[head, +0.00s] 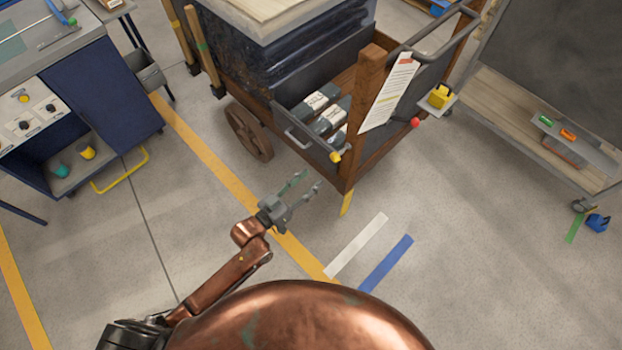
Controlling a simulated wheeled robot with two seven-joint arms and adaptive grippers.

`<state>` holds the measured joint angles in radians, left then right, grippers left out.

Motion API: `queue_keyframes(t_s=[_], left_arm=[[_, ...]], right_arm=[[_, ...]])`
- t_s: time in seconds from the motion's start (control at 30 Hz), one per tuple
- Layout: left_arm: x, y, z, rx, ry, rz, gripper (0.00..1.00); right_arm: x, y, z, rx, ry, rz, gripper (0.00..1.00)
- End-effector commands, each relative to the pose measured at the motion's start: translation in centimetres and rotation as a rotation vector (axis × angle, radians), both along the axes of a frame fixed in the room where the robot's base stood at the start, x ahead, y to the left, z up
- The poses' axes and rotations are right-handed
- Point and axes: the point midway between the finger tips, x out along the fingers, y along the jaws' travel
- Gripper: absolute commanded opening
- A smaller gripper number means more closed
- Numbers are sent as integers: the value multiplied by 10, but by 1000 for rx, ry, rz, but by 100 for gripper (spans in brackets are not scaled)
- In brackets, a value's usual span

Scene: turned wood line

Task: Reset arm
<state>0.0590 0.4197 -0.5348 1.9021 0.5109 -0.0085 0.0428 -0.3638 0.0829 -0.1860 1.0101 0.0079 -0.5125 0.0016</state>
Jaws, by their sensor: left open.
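My left gripper (299,190) is in the middle of the head view, at the end of my copper-coloured left arm. Its two fingers are spread apart, with nothing between them. It appears over the floor in front of the wooden cart (352,170), near the cart's lower corner; whether it touches the cart I cannot tell, but a gap shows between them. My right gripper is not in view.
The cart holds several dark packages (332,117) and has a wheel (248,131). A blue workbench (92,95) stands at left, a blackboard stand (560,60) at right. Yellow (220,170), white (357,245) and blue (386,263) tape marks the floor. The lower right floor is clear.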

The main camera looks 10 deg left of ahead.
Motion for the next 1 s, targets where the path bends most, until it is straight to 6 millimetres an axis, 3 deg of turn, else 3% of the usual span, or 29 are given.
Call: queue_keyframes(t_s=[0.33, 0.47, 0.57, 0.77, 0.87, 1.0], left_arm=[[0, 0, -1, 1, 1, 1, 43], [-1, 9, -22, 27, 34, 19, 43], [-6, 27, -67, 83, 103, 57, 43], [-44, 83, -193, 243, 319, 146, 43], [-77, 110, -253, 319, 433, 181, 43], [-136, 147, -329, 416, 599, 219, 43]], right_arm=[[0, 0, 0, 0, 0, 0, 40], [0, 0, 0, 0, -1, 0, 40], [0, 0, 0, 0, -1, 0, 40], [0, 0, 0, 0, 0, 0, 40], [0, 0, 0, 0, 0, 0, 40], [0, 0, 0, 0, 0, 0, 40]])
